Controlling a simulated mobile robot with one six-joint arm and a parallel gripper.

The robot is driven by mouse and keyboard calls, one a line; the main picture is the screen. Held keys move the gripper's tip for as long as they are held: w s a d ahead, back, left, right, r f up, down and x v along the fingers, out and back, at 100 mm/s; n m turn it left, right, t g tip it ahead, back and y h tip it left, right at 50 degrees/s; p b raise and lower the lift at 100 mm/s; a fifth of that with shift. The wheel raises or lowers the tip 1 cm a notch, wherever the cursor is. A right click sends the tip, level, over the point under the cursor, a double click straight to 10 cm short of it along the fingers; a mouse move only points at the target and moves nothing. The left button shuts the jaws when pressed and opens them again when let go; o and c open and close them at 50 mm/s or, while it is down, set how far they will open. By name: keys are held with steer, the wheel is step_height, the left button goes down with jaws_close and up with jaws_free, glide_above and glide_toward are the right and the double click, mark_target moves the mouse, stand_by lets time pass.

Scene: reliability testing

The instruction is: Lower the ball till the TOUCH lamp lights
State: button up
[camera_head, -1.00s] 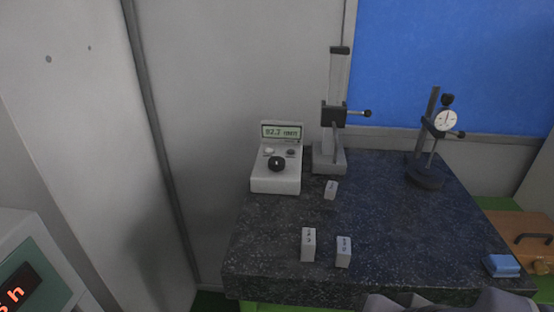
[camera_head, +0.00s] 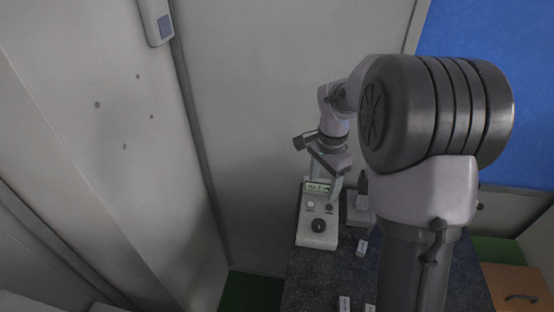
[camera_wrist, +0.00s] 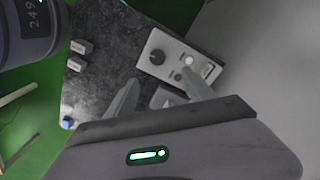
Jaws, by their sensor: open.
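The white readout box (camera_head: 317,228) has a lit green display (camera_head: 317,187), a dark knob (camera_head: 319,225), a pale round button or lamp (camera_head: 311,204) and a dark one (camera_head: 329,208). I cannot tell which, if any, is the TOUCH lamp. The box also shows in the wrist view (camera_wrist: 167,43). The stand (camera_head: 358,212) to its right is mostly hidden behind my arm; the ball cannot be made out. My gripper (camera_head: 328,182) is open and empty above the back of the box. In the wrist view its fingers (camera_wrist: 160,95) are spread, with part of the grey stand base (camera_wrist: 163,98) between them.
The dark speckled slab (camera_head: 315,275) carries small labelled blocks, one (camera_head: 361,248) by the stand and two in front, (camera_wrist: 81,46) and (camera_wrist: 71,66) in the wrist view. A blue block (camera_wrist: 67,122) lies near its edge. My arm hides the slab's right side. A wall stands close behind.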

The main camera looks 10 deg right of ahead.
glide_above(318, 224)
step_height(318, 224, down, 6)
step_height(318, 224, down, 11)
steer(key=shift+r+p, duration=0.1)
steer(key=shift+p, duration=0.25)
steer(key=shift+w+f, duration=0.1)
steer(key=shift+f, duration=0.3)
jaws_close()
